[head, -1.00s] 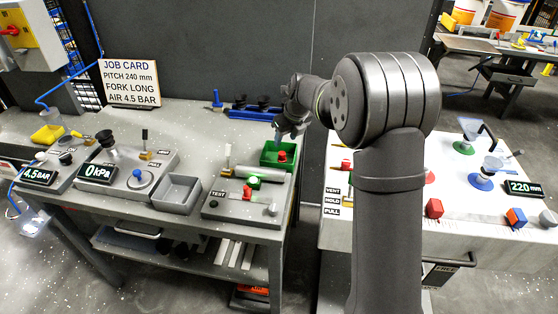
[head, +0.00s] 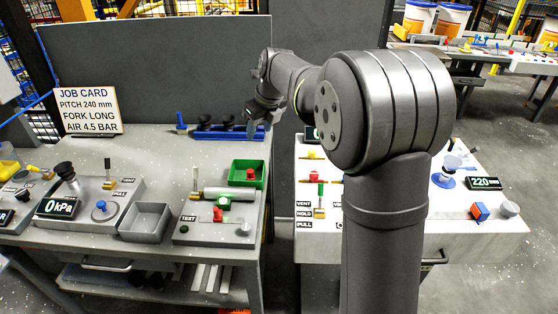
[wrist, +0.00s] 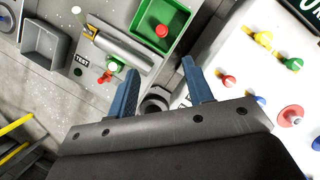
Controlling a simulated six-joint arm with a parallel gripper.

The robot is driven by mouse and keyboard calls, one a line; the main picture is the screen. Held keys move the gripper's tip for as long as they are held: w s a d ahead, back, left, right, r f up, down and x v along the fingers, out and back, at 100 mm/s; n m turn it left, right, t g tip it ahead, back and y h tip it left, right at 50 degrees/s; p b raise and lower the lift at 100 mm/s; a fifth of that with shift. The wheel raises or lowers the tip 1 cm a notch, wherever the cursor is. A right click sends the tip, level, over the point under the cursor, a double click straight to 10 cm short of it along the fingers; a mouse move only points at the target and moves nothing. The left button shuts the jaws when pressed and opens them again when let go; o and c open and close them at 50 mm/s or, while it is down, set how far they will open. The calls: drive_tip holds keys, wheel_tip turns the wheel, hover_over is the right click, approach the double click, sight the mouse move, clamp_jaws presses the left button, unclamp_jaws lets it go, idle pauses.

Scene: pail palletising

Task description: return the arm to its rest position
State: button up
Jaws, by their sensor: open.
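My gripper (head: 262,115) is at the end of my raised arm, above the gap between the grey left bench (head: 150,150) and the white right bench (head: 470,245). In the wrist view its two blue fingers (wrist: 164,90) are spread apart with nothing between them. Below the fingers lies the gap between the benches, with a grey round part showing there. In the head view the fingertips are small and partly dark against the background. My arm hides part of the white bench.
A green tray (head: 262,180) with a red part stands near the left bench's right edge, beside the test block (head: 190,237). A blue rack (head: 215,134) with black cups lies behind. A grey bin (head: 128,234), gauge unit (head: 50,215) and job card (head: 62,128) are further left.

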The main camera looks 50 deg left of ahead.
drive_tip(key=x, duration=1.6)
drive_tip(key=shift+a+f, duration=0.25)
drive_tip(key=shift+a, duration=0.1)
drive_tip(key=shift+d+r, duration=0.1)
drive_tip(key=shift+r, duration=0.5)
